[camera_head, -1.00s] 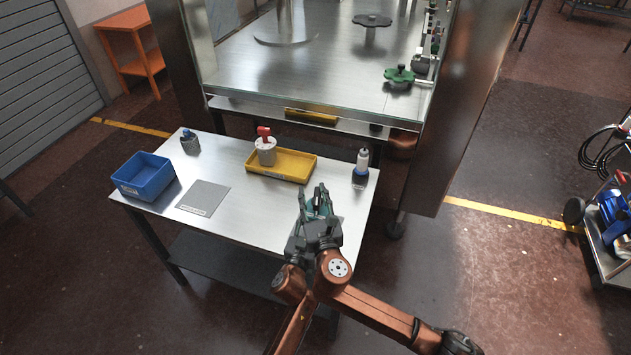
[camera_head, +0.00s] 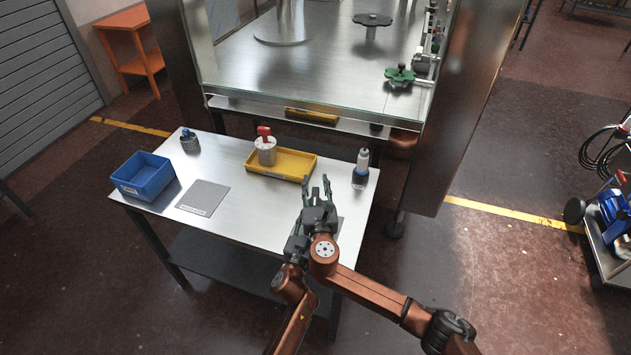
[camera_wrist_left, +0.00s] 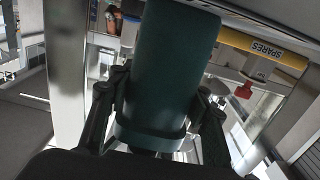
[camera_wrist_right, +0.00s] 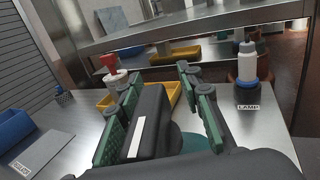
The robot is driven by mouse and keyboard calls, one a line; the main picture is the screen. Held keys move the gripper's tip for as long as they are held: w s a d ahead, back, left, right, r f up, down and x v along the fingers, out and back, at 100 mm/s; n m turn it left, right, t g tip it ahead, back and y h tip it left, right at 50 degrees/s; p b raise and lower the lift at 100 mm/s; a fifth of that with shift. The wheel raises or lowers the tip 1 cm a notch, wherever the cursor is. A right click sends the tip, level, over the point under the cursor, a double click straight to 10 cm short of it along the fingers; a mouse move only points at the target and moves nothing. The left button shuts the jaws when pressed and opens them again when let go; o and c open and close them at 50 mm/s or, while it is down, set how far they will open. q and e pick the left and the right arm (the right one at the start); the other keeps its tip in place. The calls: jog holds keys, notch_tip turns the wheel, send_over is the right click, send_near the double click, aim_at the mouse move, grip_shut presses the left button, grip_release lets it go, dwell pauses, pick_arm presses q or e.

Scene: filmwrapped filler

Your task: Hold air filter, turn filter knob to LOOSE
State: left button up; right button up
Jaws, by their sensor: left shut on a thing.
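The air filter (camera_wrist_left: 172,62) is a dark green cylinder with a raised band. In the left wrist view it stands between the fingers of my left gripper (camera_wrist_left: 158,100), which is shut on it. In the head view my right gripper (camera_head: 317,187) covers most of the filter and the left gripper. In the right wrist view a dark block with a white stripe, seemingly the filter knob (camera_wrist_right: 150,115), lies between the spread green-padded fingers of my right gripper (camera_wrist_right: 160,105). A gap shows on its right side; contact on the left is unclear. No LOOSE mark is readable.
A large metal cabinet stands behind.

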jog(key=shift+w, duration=0.55)
grip_shut()
dwell(0.4)
